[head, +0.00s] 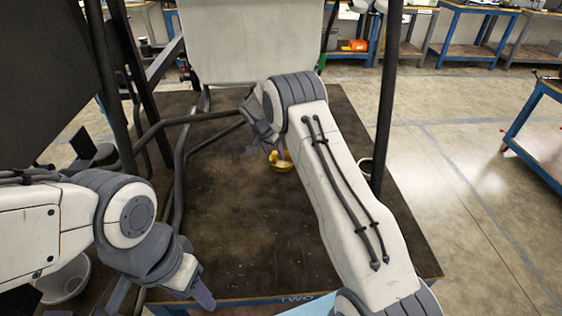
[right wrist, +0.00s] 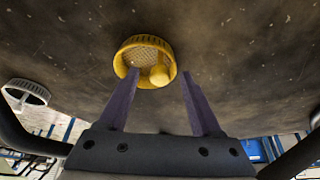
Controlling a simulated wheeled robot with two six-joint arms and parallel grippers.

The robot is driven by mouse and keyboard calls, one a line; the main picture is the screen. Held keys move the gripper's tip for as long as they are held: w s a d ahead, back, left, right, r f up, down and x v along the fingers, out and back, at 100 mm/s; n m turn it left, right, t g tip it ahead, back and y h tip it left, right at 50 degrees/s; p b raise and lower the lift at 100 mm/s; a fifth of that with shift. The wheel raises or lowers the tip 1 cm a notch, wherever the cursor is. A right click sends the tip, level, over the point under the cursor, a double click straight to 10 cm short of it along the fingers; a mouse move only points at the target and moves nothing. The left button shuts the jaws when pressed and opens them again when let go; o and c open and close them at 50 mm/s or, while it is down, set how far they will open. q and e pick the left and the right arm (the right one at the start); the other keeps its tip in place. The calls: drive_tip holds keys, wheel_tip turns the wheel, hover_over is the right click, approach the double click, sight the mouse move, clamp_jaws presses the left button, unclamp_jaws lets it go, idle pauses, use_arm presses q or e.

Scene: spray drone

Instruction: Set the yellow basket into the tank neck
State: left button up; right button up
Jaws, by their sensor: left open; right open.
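The yellow basket (head: 283,165) sits on the dark tabletop, partly hidden behind my right gripper. In the right wrist view, the basket (right wrist: 148,42) is round, with a mesh inside and a yellow knob on its near side. My right gripper (head: 268,148) is open, its fingers pointing at the basket. In the right wrist view, the left fingertip of that gripper (right wrist: 160,76) overlaps the near rim; I cannot tell whether it touches. My left gripper (head: 203,297) is open and empty, low at the left. A pale tank (head: 248,45) stands at the back; its neck is not visible.
Dark frame tubes (head: 182,120) rise around the dark table (head: 235,225). A white ring-shaped part (right wrist: 26,92) lies at the left in the right wrist view. A pale round container (head: 65,280) is at lower left. The table's front middle is clear.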

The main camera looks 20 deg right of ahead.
drive_tip(key=shift+f, duration=0.15)
clamp_jaws()
idle(1.4)
